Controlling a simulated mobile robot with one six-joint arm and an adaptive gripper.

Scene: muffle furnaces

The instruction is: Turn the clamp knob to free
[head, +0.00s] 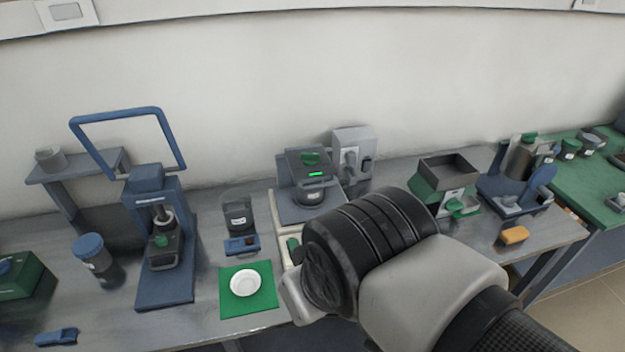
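Which part is the clamp knob is not certain in the head view. My arm comes in from the lower right. Its grey and black joints stand in front of the bench, right of and nearer than the dark machine. My gripper's fingers do not show; they are hidden or out of view.
A white dish (244,283) lies on a green mat (232,306). A clear container (238,212) and a small blue device (241,245) stand behind it. A hopper machine (447,180) and an orange block (514,235) are to the right. A blue-lidded jar (90,250) stands left.

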